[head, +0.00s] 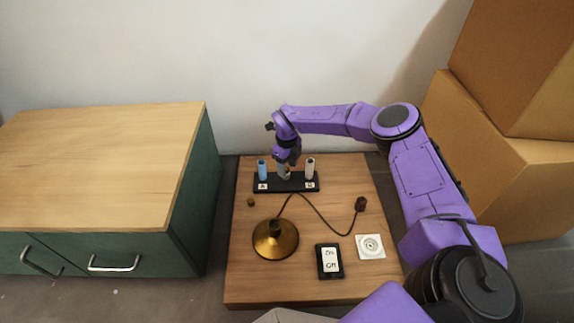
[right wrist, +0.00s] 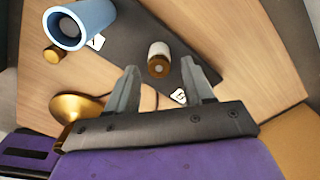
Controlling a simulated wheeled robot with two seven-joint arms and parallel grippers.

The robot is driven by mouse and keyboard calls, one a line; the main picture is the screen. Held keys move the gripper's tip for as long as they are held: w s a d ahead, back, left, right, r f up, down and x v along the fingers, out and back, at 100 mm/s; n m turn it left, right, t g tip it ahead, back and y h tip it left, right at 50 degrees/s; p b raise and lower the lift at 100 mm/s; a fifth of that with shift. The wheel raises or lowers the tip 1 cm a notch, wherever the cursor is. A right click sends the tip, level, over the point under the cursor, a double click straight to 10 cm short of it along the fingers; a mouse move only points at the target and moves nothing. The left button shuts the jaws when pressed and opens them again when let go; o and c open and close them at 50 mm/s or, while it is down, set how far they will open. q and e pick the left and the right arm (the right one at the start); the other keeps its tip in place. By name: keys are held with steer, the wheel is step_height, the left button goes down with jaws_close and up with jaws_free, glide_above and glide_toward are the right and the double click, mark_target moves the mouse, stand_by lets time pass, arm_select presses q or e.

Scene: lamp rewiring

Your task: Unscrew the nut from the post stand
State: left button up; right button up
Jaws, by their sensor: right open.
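A black stand (head: 298,187) holds a blue tube (head: 262,170) by label A and a whitish post with a brownish part (head: 310,168) by label B. In the right wrist view the blue tube (right wrist: 80,23) is hollow, and the whitish post (right wrist: 159,60) appears between and beyond my fingers. My right gripper (head: 285,172) is open over the stand, between tube and post in the head view; its fingers also show in the wrist view (right wrist: 163,85).
A brass lamp base (head: 276,240), a cable with a dark plug (head: 361,204), an on/off switch (head: 330,261) and a white socket (head: 370,246) are on the wooden board (head: 240,285). A green cabinet (head: 190,215) stands left; cardboard boxes (head: 500,150) stand right.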

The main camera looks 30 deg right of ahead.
jaws_close()
steer(key=n, duration=0.6)
steer(key=shift+w+d+n, duration=0.1)
steer(key=shift+d+n, duration=0.05)
steer(key=shift+n, duration=0.95)
steer(key=n, duration=0.5)
steer(key=shift+w+n, duration=0.15)
steer(key=shift+n, duration=0.25)
steer(key=shift+r+p, duration=1.5)
steer(key=shift+r, duration=0.4)
arm_select(q)
step_height(320, 180, up, 3)
steer(key=shift+f, duration=0.1)
arm_select(e)
steer(key=shift+f, duration=0.1)
